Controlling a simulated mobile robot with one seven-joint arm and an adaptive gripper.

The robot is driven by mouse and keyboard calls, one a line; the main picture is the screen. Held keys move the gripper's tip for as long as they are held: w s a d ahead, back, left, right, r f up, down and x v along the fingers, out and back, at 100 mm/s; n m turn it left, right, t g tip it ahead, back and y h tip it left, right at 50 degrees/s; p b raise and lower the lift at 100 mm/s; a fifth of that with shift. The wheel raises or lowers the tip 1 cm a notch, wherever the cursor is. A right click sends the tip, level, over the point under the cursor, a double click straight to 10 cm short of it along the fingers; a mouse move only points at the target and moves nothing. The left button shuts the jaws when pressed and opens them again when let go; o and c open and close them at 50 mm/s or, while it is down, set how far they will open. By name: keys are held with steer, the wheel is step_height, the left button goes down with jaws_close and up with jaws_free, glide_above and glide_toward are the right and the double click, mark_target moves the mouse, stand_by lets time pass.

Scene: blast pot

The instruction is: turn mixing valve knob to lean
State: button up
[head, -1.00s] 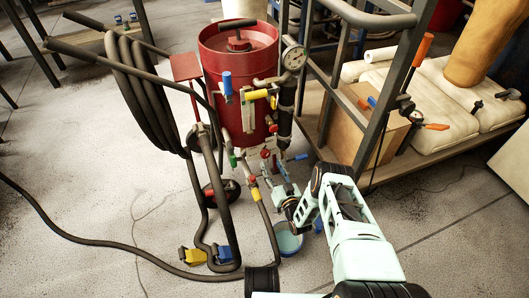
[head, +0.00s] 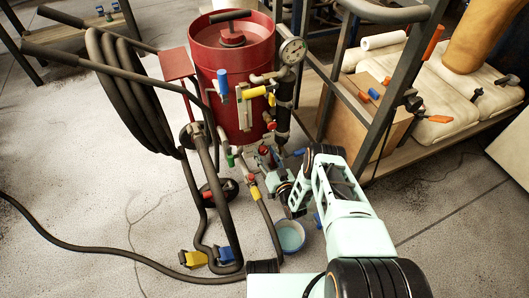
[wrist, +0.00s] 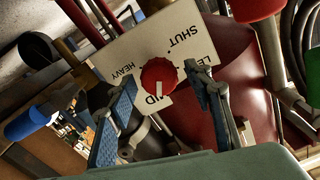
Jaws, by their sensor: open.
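The mixing valve knob (wrist: 158,76) is round and red, with a white pointer mark. It sits in front of a white label plate (wrist: 140,45) reading SHUT, HEAVY, MID and a partly covered word starting "LE". The pointer points down in the wrist view, towards MID. My gripper (wrist: 165,78) is open, one blue-padded finger on each side of the knob, with visible gaps. In the head view my gripper (head: 268,160) is low at the front of the red blast pot (head: 232,85); I cannot make out the knob there.
A black hose coil (head: 125,90) hangs left of the pot. A pressure gauge (head: 292,50) and yellow handle (head: 254,92) are above my gripper. A teal bucket (head: 290,237) stands on the floor below. A metal frame and shelf with a cardboard box (head: 360,115) are right.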

steer(key=shift+c, duration=0.7)
steer(key=c, duration=1)
steer(key=shift+n, duration=0.3)
steer(key=n, duration=0.3)
steer(key=shift+a, duration=0.1)
steer(key=n, duration=0.5)
steer(key=shift+n, duration=0.4)
steer(key=n, duration=0.3)
steer(key=shift+s+a+n, duration=0.1)
steer(key=shift+n, duration=0.2)
steer(key=shift+f+n, duration=0.1)
steer(key=shift+n, duration=2.2)
